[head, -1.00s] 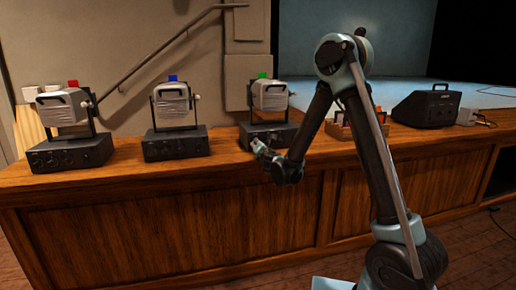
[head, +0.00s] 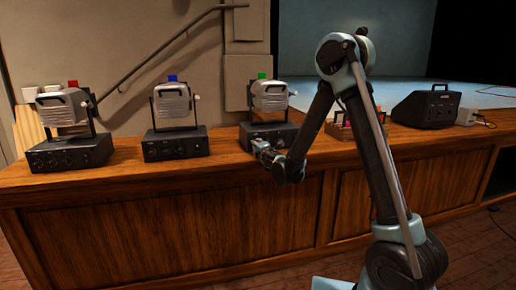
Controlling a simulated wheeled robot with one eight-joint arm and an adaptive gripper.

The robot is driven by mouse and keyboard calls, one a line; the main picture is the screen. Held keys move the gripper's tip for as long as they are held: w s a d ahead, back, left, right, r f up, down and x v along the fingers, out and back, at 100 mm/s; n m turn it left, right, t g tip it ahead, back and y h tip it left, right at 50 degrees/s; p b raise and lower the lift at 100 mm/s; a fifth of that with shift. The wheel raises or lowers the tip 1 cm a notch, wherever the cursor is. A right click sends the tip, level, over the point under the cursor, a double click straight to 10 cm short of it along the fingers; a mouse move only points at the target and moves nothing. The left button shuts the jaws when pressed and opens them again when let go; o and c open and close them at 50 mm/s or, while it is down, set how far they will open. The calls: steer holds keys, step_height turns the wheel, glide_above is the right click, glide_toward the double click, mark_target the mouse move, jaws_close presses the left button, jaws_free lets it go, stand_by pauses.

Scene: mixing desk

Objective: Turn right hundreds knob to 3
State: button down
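Three lamp units with dark knob bases stand along the wooden desk. The right unit's base (head: 268,133) has small knobs on its front, and a green block (head: 264,75) sits on top of its lamp (head: 270,96). My gripper (head: 259,145) is at the front of this right base, close to its knobs. The gripper hides part of the front, so I cannot tell which knob it is at or whether it touches one. The knob markings are too small to read. The gripper's fingers are too small to tell open from shut.
The middle base (head: 176,144) has a blue block (head: 172,78), and the left base (head: 71,153) a red block (head: 73,84). A wooden box of coloured items (head: 340,131) and a black speaker-like box (head: 426,108) stand to the right. The desk front (head: 150,230) is clear.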

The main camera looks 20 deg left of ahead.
steer(key=shift+w+d, duration=0.1)
steer(key=shift+d, duration=0.15)
steer(key=c, duration=1.6)
jaws_free()
steer(key=shift+f, duration=0.1)
steer(key=shift+o, duration=0.6)
steer(key=shift+a, duration=0.1)
steer(key=v, duration=1.2)
